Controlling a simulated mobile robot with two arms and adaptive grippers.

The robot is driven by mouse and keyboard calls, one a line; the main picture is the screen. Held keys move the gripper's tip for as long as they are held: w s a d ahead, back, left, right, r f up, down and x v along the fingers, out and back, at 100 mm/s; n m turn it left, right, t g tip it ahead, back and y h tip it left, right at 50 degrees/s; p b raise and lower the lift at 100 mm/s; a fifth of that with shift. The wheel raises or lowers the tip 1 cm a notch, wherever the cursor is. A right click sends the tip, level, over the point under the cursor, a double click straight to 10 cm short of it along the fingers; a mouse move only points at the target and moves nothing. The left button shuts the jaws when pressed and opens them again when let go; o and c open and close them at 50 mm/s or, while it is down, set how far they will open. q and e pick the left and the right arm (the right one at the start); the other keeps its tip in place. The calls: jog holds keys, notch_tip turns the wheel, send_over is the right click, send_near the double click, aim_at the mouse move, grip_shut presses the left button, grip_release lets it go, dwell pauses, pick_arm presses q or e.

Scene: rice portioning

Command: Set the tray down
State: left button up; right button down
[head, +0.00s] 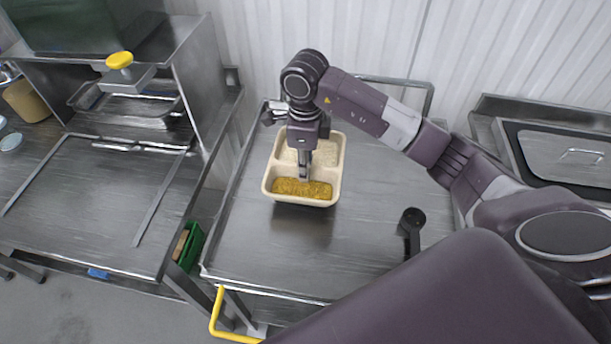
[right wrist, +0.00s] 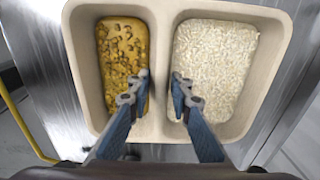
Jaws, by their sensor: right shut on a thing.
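The cream tray (head: 338,172) is over the steel cart top, left of its middle. Yellow-brown food (head: 302,188) fills its near compartment, and white rice (head: 333,152) lies in the far one, partly hidden by my arm. My right gripper (head: 304,172) points down into the tray. In the right wrist view my right gripper (right wrist: 160,95) has its fingers on both sides of the tray's divider (right wrist: 160,45), shut on it. The tray looks level. I cannot tell whether its underside touches the cart. My left gripper is not in view.
The steel cart top (head: 265,250) is bare in front of the tray. A black ladle-like tool (head: 411,225) stands at its right. A steel bench (head: 105,215) with a yellow-knobbed press (head: 120,60) is at left. A lidded steel container (head: 565,155) is at right.

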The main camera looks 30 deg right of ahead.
notch_tip(320, 180, down, 4)
jog(key=shift+f+p, duration=0.15)
jog(key=shift+p, duration=0.3)
jog(key=c, duration=1.7)
grip_release()
jog(key=shift+c, duration=0.2)
notch_tip(320, 180, up, 11)
jog(key=b, duration=0.3)
jog(key=shift+r, duration=0.55)
jog(key=shift+s+a+f, duration=0.1)
